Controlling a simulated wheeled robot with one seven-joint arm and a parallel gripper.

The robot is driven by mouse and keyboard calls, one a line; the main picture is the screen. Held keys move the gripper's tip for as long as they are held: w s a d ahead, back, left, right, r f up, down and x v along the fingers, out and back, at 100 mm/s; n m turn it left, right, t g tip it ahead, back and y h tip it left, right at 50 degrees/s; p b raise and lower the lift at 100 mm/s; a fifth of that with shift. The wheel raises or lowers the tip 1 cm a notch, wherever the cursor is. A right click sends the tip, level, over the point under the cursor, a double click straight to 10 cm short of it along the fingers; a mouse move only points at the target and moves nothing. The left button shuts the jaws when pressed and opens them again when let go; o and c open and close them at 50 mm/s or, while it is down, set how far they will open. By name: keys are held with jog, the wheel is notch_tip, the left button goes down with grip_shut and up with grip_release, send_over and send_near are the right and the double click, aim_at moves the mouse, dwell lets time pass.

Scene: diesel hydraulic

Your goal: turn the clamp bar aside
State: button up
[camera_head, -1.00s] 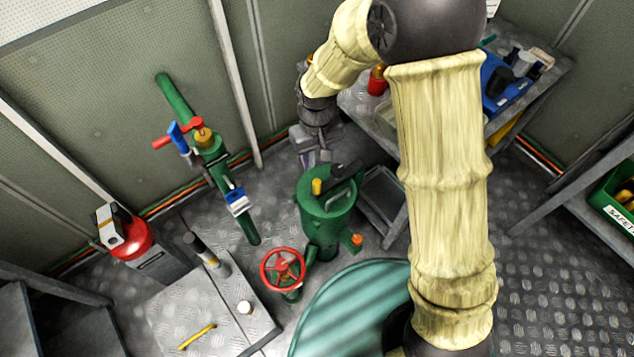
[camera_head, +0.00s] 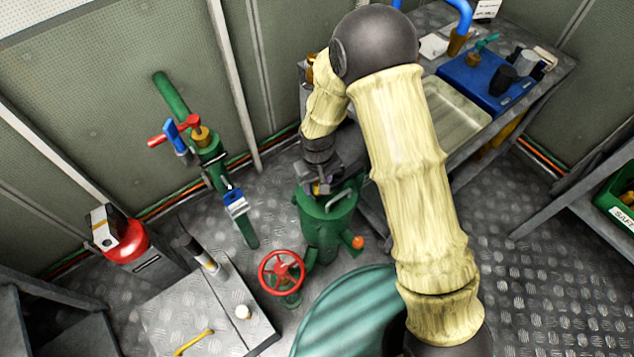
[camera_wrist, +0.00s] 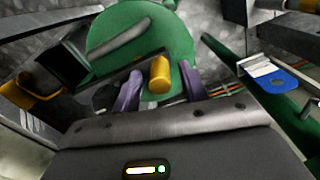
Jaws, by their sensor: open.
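The green canister (camera_head: 326,225) stands on the floor near the wall, with a round green lid that fills the top of the wrist view (camera_wrist: 175,32). A dark bar, which looks like the clamp bar (camera_wrist: 122,77), lies across the lid and has an upright yellow knob (camera_wrist: 159,76). My gripper (camera_wrist: 161,82) is open, with its purple fingers on either side of the knob. Whether they touch it I cannot tell. In the head view my gripper (camera_head: 319,187) is over the lid, and my wrist hides part of the lid and bar.
A red handwheel (camera_head: 281,271) stands beside the canister, with a large teal tank (camera_head: 345,310) in front. A green wall pipe (camera_head: 207,150) with a blue lever is to the left. A metal bench (camera_head: 540,85) with a blue tray (camera_head: 487,82) is behind right.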

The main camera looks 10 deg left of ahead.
grip_shut()
jog(key=shift+a, duration=0.1)
